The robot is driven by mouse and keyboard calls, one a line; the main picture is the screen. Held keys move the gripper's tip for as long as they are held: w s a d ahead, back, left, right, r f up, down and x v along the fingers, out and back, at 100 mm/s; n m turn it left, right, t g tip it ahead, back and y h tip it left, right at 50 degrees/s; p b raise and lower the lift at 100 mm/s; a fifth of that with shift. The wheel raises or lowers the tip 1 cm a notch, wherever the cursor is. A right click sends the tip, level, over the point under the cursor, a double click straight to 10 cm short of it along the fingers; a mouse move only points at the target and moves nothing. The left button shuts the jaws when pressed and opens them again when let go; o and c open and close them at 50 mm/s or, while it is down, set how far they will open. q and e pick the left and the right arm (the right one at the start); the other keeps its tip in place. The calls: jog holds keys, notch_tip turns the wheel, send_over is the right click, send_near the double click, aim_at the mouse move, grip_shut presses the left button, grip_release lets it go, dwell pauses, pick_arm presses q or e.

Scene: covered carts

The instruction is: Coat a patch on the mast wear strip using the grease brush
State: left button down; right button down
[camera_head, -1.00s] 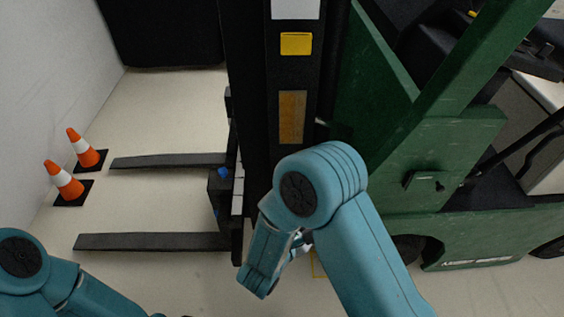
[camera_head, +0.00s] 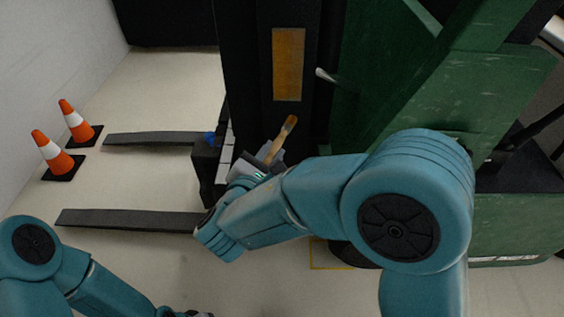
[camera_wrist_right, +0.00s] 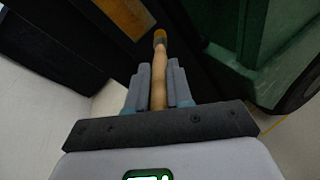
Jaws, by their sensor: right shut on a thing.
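The mast wear strip (camera_head: 288,64) is an upright brownish-orange panel on the black mast; its lower end also shows in the right wrist view (camera_wrist_right: 127,15). My right gripper (camera_head: 272,160) is shut on the wooden handle of the grease brush (camera_head: 281,140), below the strip. In the right wrist view the brush (camera_wrist_right: 159,75) stands between the two grey fingers (camera_wrist_right: 158,85), with its tip pointing toward the mast. The brush tip looks apart from the strip. My left gripper (camera_head: 190,314) is barely in view at the bottom edge, its jaws unclear.
The green forklift body (camera_head: 470,110) stands right of the mast. A pale lever-like piece (camera_head: 325,75) sticks out beside the strip. Two dark forks (camera_head: 130,219) reach left at low height. Two orange cones (camera_head: 55,153) stand by the left wall. The floor between is clear.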

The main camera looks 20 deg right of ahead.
jog(key=shift+w+d, duration=0.15)
jog(key=shift+w, duration=0.15)
jog(key=shift+w+d+p, duration=0.25)
jog(key=shift+w, duration=0.6)
jog(key=shift+w+d+p, duration=0.2)
jog(key=shift+w+d, duration=0.05)
jog(key=shift+w, duration=0.55)
jog(key=shift+w+d+p, duration=0.25)
jog(key=shift+w, duration=0.6)
jog(key=shift+w+d, duration=0.2)
jog(key=shift+w, duration=0.55)
jog(key=shift+w+r+p, duration=0.1)
jog(key=shift+r+p, duration=0.65)
jog(key=shift+r, duration=1)
jog(key=shift+r+p, duration=0.85)
jog(key=shift+r, duration=0.75)
